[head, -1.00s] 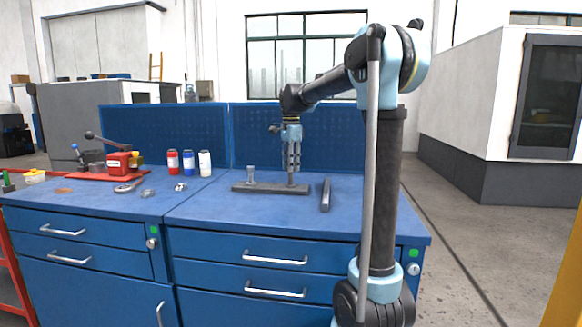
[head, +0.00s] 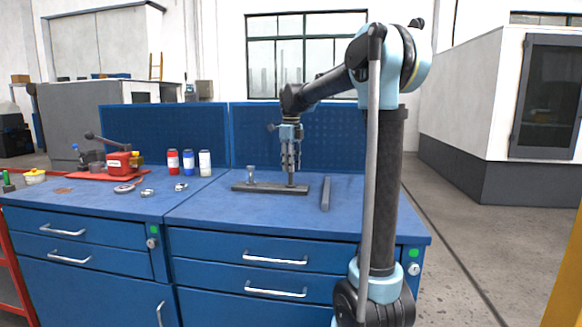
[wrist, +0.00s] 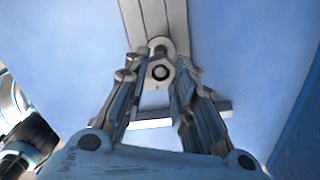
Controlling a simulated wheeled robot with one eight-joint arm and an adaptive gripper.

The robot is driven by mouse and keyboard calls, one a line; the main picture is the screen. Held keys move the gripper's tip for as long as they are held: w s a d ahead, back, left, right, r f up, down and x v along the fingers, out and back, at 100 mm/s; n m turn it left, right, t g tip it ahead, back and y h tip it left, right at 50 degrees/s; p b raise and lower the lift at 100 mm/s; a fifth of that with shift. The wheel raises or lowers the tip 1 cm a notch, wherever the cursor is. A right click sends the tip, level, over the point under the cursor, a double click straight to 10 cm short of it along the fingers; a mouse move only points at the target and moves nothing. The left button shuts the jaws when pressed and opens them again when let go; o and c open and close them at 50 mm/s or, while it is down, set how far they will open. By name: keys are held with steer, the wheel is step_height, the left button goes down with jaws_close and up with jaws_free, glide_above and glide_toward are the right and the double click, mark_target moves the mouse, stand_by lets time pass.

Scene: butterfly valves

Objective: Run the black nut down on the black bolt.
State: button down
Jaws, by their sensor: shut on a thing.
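My gripper (head: 290,170) points straight down over the right end of a dark base bar (head: 240,187) on the blue workbench. In the wrist view its fingertips (wrist: 161,72) are closed on a hex nut, the black nut (wrist: 160,56), which looks grey there. A dark round end, seemingly the black bolt (wrist: 160,72), shows in the nut's hole. In the head view the black bolt (head: 290,184) is a short dark post below the fingertips. How far the nut sits down the thread is hidden by the fingers.
A second, silvery bolt (head: 250,174) stands at the base bar's left end. A loose grey bar (head: 326,194) lies to the right. Bottles (head: 189,162), small metal parts (head: 148,192) and a red vise-like tool (head: 118,164) stand at left. The front of the bench is clear.

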steer(key=m, duration=0.5)
steer(key=c, duration=1.6)
jaws_free()
steer(key=shift+o, duration=0.2)
steer(key=n, duration=1.1)
steer(key=shift+w+n, duration=0.1)
steer(key=shift+n, duration=0.2)
steer(key=n, duration=0.5)
steer(key=shift+n, duration=0.4)
steer(key=n, duration=0.6)
steer(key=shift+w, duration=0.1)
